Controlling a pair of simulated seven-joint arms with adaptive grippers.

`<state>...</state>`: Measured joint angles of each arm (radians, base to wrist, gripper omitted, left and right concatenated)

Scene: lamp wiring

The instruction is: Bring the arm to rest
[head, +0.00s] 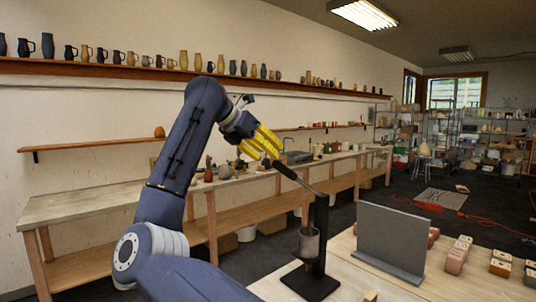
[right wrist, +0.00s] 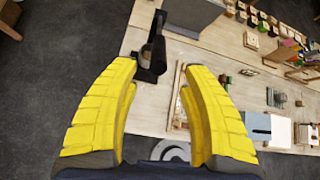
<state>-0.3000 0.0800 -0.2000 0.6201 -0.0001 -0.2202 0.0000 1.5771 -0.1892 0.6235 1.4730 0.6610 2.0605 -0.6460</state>
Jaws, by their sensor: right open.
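My right gripper (head: 262,143) has yellow fingers and is held up in the air at the end of my dark blue arm in the head view. In the right wrist view the fingers of my right gripper (right wrist: 160,70) are spread apart with nothing held between them. The wooden worktable (head: 346,273) lies below and to the right in the head view. It also shows in the right wrist view (right wrist: 222,57), beyond the fingers. My left gripper does not show in the head view.
A black stand (head: 320,232) with a grey cup (head: 309,243) rises from the worktable, its upper end near my right gripper in the picture. A grey upright panel (head: 391,239) and several small blocks (head: 458,255) stand to its right. A long bench (head: 88,203) runs along the wall.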

